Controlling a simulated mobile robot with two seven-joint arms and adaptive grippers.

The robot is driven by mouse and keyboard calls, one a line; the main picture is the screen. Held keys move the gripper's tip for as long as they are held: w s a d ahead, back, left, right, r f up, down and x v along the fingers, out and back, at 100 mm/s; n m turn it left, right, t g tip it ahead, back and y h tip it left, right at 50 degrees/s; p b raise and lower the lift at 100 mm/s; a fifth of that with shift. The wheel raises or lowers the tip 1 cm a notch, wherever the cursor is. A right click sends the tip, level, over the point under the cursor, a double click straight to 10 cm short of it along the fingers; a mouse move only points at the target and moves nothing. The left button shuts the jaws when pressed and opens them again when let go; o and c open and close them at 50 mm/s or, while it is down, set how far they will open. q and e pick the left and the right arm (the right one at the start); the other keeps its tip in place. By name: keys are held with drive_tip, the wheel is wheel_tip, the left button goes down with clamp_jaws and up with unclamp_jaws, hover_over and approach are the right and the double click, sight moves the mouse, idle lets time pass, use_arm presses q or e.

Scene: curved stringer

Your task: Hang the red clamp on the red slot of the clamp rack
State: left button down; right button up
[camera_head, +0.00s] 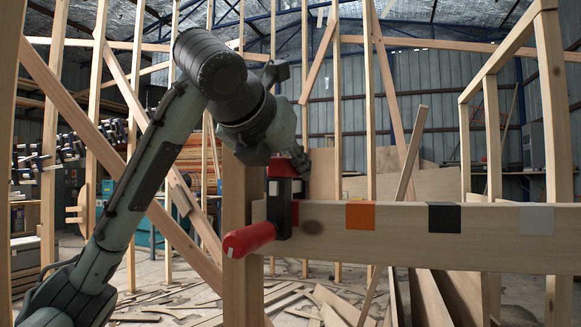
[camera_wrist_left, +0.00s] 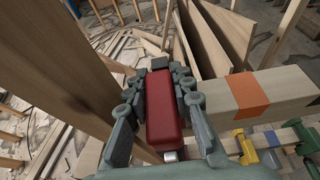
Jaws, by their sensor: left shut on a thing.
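The red clamp (camera_head: 249,238) is at the left end of the clamp rack (camera_head: 400,238), a horizontal wooden beam. Its red handle hangs low in front of the post, and its dark bar stands upright across the beam. My left gripper (camera_head: 298,164) is at the clamp's red upper part, above the beam. In the left wrist view the fingers of my left gripper (camera_wrist_left: 160,85) close around the red body of the clamp (camera_wrist_left: 161,108). A strip of red beside the bar may be the red slot, mostly hidden by the clamp. I cannot tell whether the clamp rests on the beam. My right gripper is out of view.
Orange (camera_head: 360,216), black (camera_head: 444,218) and grey (camera_head: 537,219) patches mark the rack further right. A wooden post (camera_head: 240,190) stands at its left end. In the left wrist view a yellow clamp (camera_wrist_left: 246,150) shows beside the beam. Loose boards lean below.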

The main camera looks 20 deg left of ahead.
use_arm(q)
drive_tip(key=shift+f, duration=0.1)
drive_tip(key=shift+f, duration=0.35)
drive_tip(key=c, duration=1.3)
unclamp_jaws()
drive_tip(key=shift+o, duration=0.4)
drive_tip(key=shift+f, duration=0.15)
drive_tip(key=v, duration=1.2)
